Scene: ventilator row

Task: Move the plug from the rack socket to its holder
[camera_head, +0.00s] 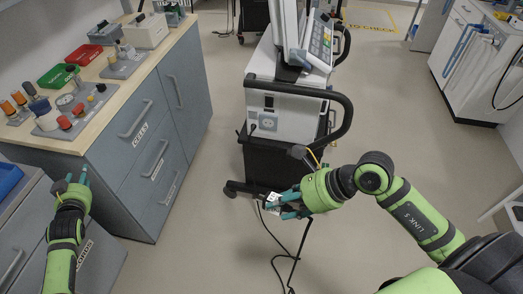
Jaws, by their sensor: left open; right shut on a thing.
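My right gripper (279,205) is shut on the plug (273,199), a small white piece partly covered by the fingers. It is held in front of and below the ventilator cart, apart from it. A dark cable hangs from near the plug to the floor. I cannot clearly make out the holder. My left gripper (75,182) is open and empty, beside the grey drawer cabinet at left.
The ventilator cart (293,127) has a dark curved handle (345,108) at its right. The wooden worktop (93,118) at left carries trays and small parts. A white cabinet (464,75) stands at the right. The floor (190,225) between is open, except for the loose cable (294,258).

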